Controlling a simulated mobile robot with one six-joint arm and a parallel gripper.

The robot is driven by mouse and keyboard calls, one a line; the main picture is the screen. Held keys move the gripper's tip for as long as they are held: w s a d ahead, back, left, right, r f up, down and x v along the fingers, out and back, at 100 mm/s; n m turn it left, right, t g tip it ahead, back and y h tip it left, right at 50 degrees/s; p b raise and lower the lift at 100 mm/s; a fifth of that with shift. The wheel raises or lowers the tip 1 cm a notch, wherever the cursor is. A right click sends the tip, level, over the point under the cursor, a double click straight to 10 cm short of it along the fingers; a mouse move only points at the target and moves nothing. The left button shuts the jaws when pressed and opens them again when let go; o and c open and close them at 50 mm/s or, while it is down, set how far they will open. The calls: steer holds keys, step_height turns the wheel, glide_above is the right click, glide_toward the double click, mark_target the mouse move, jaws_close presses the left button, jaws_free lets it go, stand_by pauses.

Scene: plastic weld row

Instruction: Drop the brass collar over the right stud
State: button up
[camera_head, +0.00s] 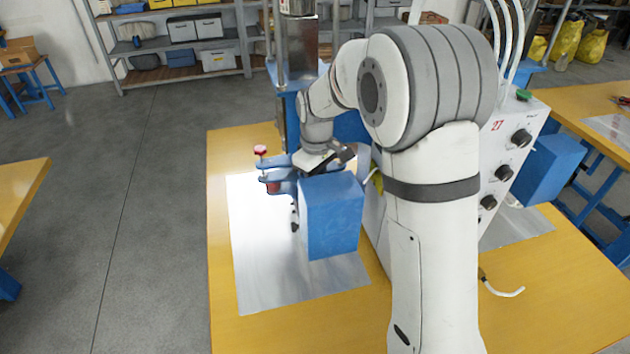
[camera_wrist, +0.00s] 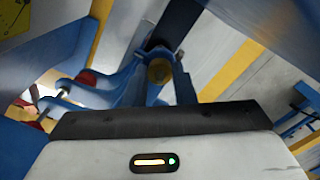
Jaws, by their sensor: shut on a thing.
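My gripper (camera_head: 340,155) is low over the blue fixture of the welding machine, just above a blue block (camera_head: 333,218). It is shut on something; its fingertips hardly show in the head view. In the wrist view my gripper's housing fills the bottom edge. Just beyond it a small round brass-coloured piece (camera_wrist: 159,71), apparently the brass collar, shows between blue fixture parts. I cannot tell its exact height over the fixture. Blue fixture arms (camera_wrist: 95,88) reach left in the wrist view and also show in the head view (camera_head: 272,174). I cannot make out the right stud.
A red knob (camera_head: 260,150) stands up at the fixture's left end. A metal sheet (camera_head: 255,275) covers part of the yellow table (camera_head: 222,230). The white control cabinet (camera_head: 512,135) with black dials stands right of my arm. The grey floor at left is open.

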steer(key=o, duration=1.4)
steer(key=shift+o, duration=0.2)
steer(key=shift+r, duration=0.1)
steer(key=shift+r+p, duration=2.35)
steer(key=shift+r, duration=1.05)
